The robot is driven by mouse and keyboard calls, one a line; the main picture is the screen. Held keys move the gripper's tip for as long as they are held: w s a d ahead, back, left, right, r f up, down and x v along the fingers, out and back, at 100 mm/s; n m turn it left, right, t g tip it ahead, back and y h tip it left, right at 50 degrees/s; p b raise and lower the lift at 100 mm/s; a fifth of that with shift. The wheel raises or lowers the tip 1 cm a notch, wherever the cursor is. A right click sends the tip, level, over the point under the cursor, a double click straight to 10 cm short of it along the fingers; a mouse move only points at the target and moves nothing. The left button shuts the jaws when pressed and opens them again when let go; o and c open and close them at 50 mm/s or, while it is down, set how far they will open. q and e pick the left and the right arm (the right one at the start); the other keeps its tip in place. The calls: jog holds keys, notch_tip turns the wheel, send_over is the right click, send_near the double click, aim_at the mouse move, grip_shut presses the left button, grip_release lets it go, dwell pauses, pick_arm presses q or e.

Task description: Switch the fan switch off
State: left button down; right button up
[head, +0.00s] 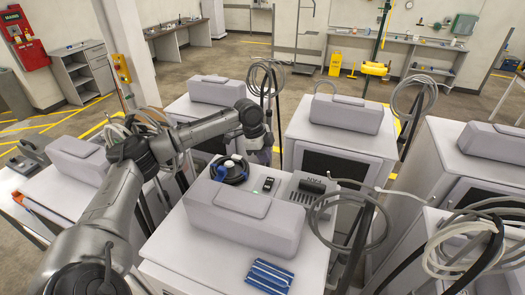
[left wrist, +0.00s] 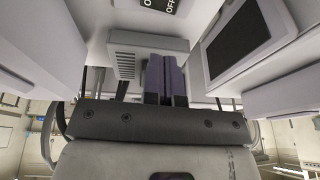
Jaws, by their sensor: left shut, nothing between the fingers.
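The fan switch, a small black plate (head: 268,184), sits on the white cart top, between a round black device and a grey vented box. In the left wrist view the black plate (left wrist: 160,5) shows only partly at the top edge, with white "OFF" lettering. Its lever position cannot be made out. My left gripper (head: 262,157) hangs beyond the far edge of this cart top in the head view, apart from the switch. Its fingers (left wrist: 166,78) are together and empty in the left wrist view. My right gripper is not in view.
The grey vented box (head: 308,190) stands right of the switch, and the round black device (head: 230,169) stands left. A long grey housing (head: 243,217) lies in front, with a blue packet (head: 270,275) nearer. Coiled hoses (head: 345,215) and neighbouring machines crowd the right side.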

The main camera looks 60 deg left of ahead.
aim_at(272, 182)
pick_arm(q)
jog(key=p+x, duration=0.1)
jog(key=x, duration=0.3)
jog(key=p+x, duration=0.1)
jog(key=x, duration=0.3)
jog(key=shift+s+a+f, duration=0.1)
jog(key=shift+a, duration=0.15)
jog(key=shift+a+f, duration=0.1)
jog(key=shift+f, duration=0.7)
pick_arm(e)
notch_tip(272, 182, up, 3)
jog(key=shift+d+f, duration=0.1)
